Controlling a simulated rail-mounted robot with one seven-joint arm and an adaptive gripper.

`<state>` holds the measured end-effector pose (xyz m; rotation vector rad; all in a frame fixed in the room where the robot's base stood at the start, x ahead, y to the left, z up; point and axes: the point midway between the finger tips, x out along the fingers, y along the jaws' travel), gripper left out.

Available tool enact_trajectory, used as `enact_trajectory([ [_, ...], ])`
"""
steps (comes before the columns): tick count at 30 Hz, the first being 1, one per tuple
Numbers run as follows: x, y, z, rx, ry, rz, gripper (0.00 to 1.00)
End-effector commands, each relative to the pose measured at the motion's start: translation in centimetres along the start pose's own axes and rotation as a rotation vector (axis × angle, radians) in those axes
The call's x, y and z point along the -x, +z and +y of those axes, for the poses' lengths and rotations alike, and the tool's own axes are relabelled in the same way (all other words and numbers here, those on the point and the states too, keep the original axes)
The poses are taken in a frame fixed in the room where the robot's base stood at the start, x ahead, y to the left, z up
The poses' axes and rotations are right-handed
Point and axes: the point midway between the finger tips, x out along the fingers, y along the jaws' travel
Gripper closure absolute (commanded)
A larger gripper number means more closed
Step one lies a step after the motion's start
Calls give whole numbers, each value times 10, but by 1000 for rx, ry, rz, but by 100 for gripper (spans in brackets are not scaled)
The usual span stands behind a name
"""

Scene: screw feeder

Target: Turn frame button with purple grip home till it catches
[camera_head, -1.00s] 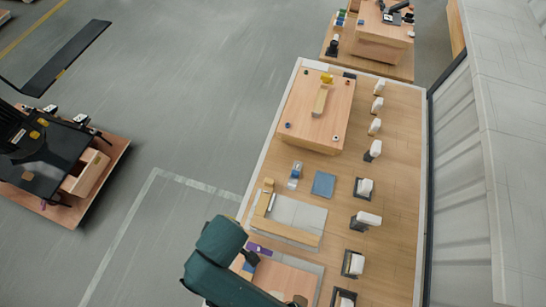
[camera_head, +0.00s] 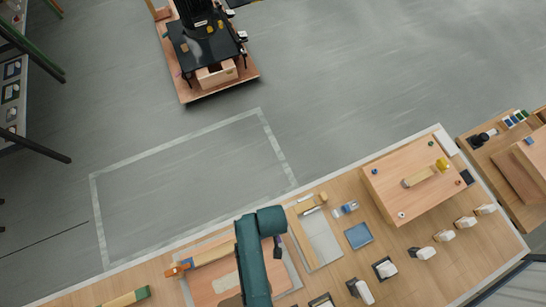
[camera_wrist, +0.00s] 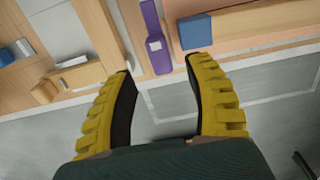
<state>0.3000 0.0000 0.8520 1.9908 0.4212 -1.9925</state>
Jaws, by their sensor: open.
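In the wrist view, my gripper (camera_wrist: 158,64) is open, its two yellow fingers with dark inner pads spread apart and nothing between them. Ahead of the fingertips is a long purple piece (camera_wrist: 152,30) with a small pale block on it, by the edge of a wooden board; it looks like the purple grip. The fingers do not appear to touch it. In the head view, my green arm reaches over the bench and partly covers the board (camera_head: 222,285). The purple piece is hard to make out there. The button's catch cannot be told.
A blue block (camera_wrist: 195,32) stands on the board right of the purple piece. A wooden bar (camera_wrist: 98,32) lies to the left. In the head view, a blue pad (camera_head: 358,236) and a large wooden box (camera_head: 412,182) are farther right.

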Motion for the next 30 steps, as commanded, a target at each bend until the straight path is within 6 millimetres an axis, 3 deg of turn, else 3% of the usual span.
enact_trajectory([
  [3, -28, 0, 0, 0, 0, -2, 47],
  [7, -47, 0, 0, 0, 0, 0, 47],
  [18, -54, 0, 0, 0, 0, 1, 46],
  [27, -54, 0, 0, 0, 0, 1, 100],
  [30, -54, 0, 0, 0, 0, 1, 100],
])
